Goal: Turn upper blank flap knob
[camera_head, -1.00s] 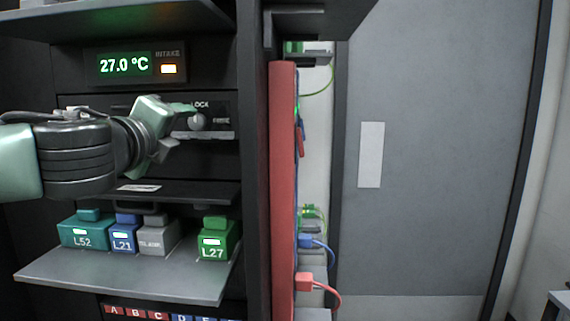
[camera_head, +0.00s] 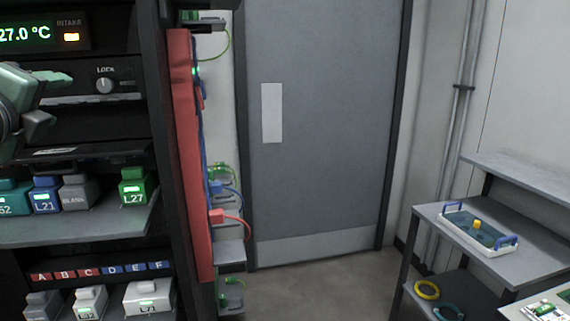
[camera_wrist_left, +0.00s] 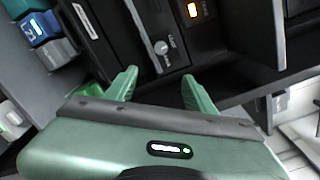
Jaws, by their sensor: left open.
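The small round grey knob (camera_head: 104,86) sits on a dark flap panel (camera_head: 126,86) under a "LOCK" label in the rack at the left. In the left wrist view the knob (camera_wrist_left: 161,46) lies beyond the fingertips, roughly between them. My left gripper (camera_head: 56,97) is at the left edge of the head view, left of the knob and apart from it. Its green fingers are open and empty, as the left wrist view (camera_wrist_left: 158,88) also shows. My right gripper is in neither view.
A display (camera_head: 28,34) glows above the flap. A shelf (camera_head: 95,222) below carries coloured labelled blocks, including green L27 (camera_head: 132,188). A red upright panel (camera_head: 190,160) with cables stands right of the rack. A tray (camera_head: 480,240) rests on a bench at right.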

